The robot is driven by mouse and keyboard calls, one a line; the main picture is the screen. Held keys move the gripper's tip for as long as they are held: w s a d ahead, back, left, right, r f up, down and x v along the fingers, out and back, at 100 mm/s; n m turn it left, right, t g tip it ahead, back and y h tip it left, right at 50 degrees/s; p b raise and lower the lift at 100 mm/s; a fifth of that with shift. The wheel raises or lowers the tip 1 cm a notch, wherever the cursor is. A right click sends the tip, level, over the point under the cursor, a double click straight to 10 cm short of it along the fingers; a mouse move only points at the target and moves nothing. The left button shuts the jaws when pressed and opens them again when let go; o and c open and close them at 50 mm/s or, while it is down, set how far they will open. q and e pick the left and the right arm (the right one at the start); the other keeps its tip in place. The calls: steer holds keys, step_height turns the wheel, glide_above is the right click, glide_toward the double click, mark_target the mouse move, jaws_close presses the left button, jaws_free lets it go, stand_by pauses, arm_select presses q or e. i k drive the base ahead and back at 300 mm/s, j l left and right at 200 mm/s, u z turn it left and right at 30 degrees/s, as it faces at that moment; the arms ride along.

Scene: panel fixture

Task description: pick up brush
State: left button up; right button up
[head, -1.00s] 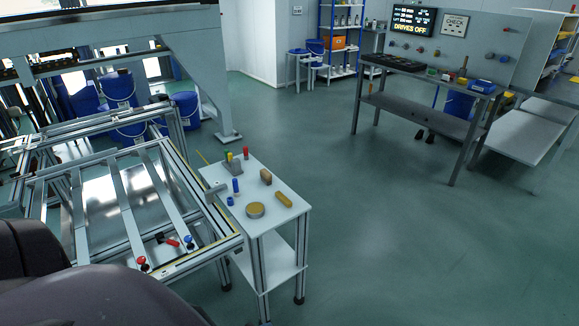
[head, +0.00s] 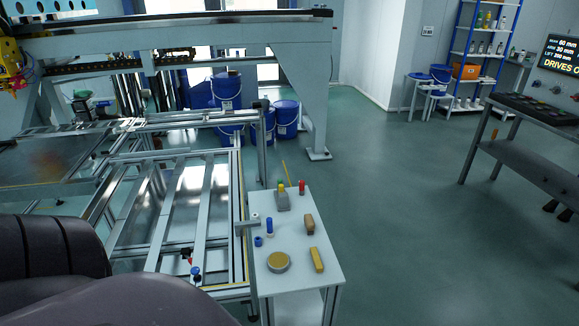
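A small white side table (head: 295,287) stands right of the metal frame fixture. On it lies a brown block-shaped item (head: 309,224) that looks like the brush, though its bristles cannot be made out. A yellow oblong block (head: 317,260) lies in front of it, and a round tan-topped tin (head: 278,262) sits to its left. A grey holder (head: 283,201) with coloured tops stands at the back of the table, with a thin yellow stick (head: 286,173) near it. Neither of my grippers is in view.
The aluminium frame fixture (head: 238,200) borders the table on the left. Blue buckets (head: 287,118) stand behind, near a gantry leg (head: 316,100). A grey workbench (head: 510,160) is at the right. The green floor (head: 415,240) between table and workbench is open.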

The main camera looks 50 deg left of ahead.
mark_target(309, 224)
steer(key=i+u, duration=0.2)
steer(key=u, duration=0.2)
steer(key=i+l+u, duration=0.1)
steer(key=u, duration=0.3)
steer(key=i+l+u, duration=0.15)
steer(key=u, duration=0.25)
steer(key=i+l, duration=0.05)
